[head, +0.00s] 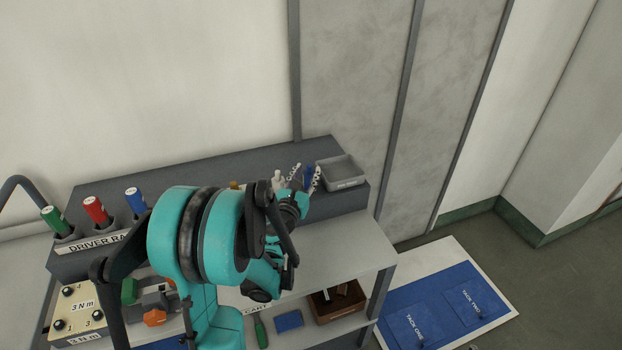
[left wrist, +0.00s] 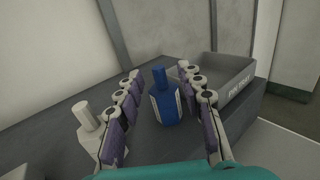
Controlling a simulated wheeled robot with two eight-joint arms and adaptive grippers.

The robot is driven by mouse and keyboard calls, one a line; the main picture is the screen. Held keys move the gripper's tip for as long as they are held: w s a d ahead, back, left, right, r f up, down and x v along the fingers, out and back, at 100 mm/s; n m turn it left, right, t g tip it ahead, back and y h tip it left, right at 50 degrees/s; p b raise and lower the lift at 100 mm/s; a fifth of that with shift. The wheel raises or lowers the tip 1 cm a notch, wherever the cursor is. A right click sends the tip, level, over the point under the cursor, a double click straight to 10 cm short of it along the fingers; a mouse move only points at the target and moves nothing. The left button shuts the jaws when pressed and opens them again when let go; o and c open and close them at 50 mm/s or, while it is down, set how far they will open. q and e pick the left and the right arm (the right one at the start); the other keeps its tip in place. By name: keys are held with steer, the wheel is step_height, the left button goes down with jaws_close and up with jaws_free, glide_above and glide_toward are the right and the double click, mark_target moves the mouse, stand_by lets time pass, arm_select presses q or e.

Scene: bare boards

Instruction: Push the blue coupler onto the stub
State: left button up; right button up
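A blue bottle-shaped piece with a narrow neck (left wrist: 165,103), which may be the blue coupler, stands upright on the grey raised shelf. It shows small in the head view (head: 309,174). My left gripper (left wrist: 155,80) is open, with one finger on each side of the blue piece. I see gaps between it and the fingers. The left gripper also shows in the head view (head: 304,174), at the shelf's right part. I cannot pick out a stub for certain; my left arm hides part of the bench. My right gripper is not in view.
A similar white piece (left wrist: 92,138) stands left of the left gripper. A grey pin tray (head: 341,172) lies close on the right. Green, red and blue drivers (head: 96,210) stand in a rack at left. Green and orange parts (head: 155,317) sit near a torque box (head: 82,308).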

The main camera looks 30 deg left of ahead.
mark_target(308, 168)
arm_select(q)
steer(key=shift+x, duration=1.6)
jaws_close()
